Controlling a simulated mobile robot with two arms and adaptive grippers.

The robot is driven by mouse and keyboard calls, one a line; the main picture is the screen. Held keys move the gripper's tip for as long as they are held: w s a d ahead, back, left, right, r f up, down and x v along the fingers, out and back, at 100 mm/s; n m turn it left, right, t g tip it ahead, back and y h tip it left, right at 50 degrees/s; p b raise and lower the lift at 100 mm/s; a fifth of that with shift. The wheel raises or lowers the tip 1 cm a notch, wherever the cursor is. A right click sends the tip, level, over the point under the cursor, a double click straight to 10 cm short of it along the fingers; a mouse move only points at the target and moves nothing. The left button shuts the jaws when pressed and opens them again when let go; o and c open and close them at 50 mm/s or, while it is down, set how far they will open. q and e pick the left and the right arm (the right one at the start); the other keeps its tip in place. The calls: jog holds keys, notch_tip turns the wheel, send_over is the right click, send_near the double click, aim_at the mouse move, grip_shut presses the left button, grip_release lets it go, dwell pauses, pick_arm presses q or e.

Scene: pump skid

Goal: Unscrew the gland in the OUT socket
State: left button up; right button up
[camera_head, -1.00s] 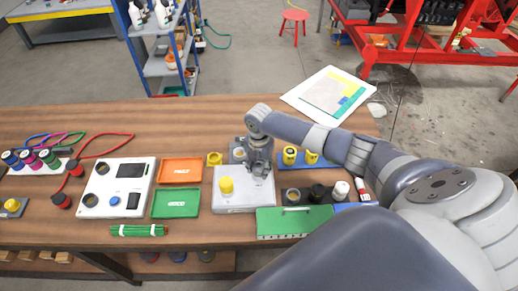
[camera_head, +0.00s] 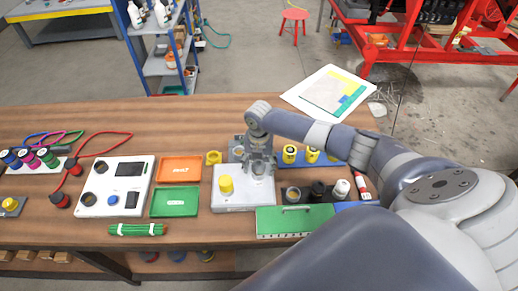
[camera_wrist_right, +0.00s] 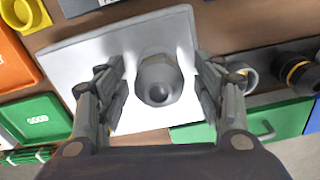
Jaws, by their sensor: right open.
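A grey gland (camera_wrist_right: 158,78) with a hexagonal body and a dark round hole in its end stands in the right part of a pale box (camera_head: 232,203). The box also shows in the wrist view (camera_wrist_right: 85,55). A yellow cap (camera_head: 226,186) is on the box's left part in the head view. No socket lettering is readable. My right gripper (camera_head: 259,162) is over the box, pointing down. In the wrist view its open fingers (camera_wrist_right: 160,85) are on either side of the gland, with a visible gap on each side. My left gripper is not in view.
Left of the box lie an orange tray (camera_head: 179,169) and a green tray (camera_head: 174,203). A green case (camera_head: 294,221) is close in front at right. Several dark and white fittings (camera_head: 318,191) stand right of the box.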

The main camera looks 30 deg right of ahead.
notch_tip(320, 180, up, 12)
dwell(0.4)
